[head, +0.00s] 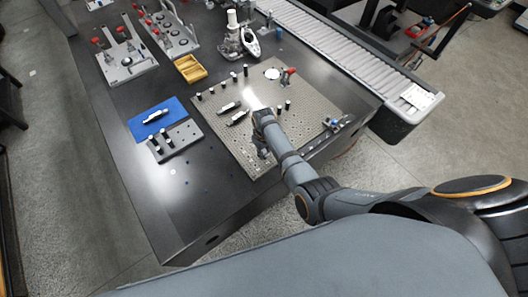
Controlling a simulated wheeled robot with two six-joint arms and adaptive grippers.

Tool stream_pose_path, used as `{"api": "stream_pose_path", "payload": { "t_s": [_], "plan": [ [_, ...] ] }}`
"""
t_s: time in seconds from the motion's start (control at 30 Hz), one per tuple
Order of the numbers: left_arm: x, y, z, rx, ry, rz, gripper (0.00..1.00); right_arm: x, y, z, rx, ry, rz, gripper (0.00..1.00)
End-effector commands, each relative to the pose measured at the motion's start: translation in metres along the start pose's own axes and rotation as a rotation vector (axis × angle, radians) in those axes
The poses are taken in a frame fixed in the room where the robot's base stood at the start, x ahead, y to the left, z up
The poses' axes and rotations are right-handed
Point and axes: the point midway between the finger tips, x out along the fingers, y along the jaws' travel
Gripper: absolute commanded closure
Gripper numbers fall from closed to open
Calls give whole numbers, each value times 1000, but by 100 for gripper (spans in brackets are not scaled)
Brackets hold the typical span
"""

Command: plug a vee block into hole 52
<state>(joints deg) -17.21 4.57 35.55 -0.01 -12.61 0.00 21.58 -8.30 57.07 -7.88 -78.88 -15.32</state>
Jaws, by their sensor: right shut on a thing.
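The perforated metal plate (224,128) lies on the dark table and has many small holes; I cannot read any hole numbers, so hole 52 cannot be told apart. My right gripper (262,154) is low over the near part of the plate, pointing down. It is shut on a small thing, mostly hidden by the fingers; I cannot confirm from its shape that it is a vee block. Two dark-and-light elongated pieces (229,106) lie on the plate left of my gripper. Several dark upright pegs (288,104) stand on the plate. My left gripper is not in view.
Left of the plate are a blue mat (139,126) with a pale part and a grey peg rack (186,142). A yellow tray (190,68) and metal fixtures (127,62) stand farther back. A conveyor (330,42) runs along the right. The table's near left is clear.

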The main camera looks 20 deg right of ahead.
Motion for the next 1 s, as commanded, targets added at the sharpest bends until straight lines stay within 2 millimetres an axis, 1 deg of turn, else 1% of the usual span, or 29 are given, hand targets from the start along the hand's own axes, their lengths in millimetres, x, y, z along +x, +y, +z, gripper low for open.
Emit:
{"api": "stream_pose_path", "payload": {
  "t_s": [0.6,0.77,0.8,0.97,1.0],
  "plan": [
    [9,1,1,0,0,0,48,13,0,0,0,0,0,100],
    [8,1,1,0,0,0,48,12,0,0,0,0,0,100],
    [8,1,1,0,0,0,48,12,0,0,0,0,0,76],
    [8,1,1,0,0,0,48,12,0,0,0,0,0,54],
    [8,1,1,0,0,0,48,12,0,0,0,0,0,54]
  ]
}}
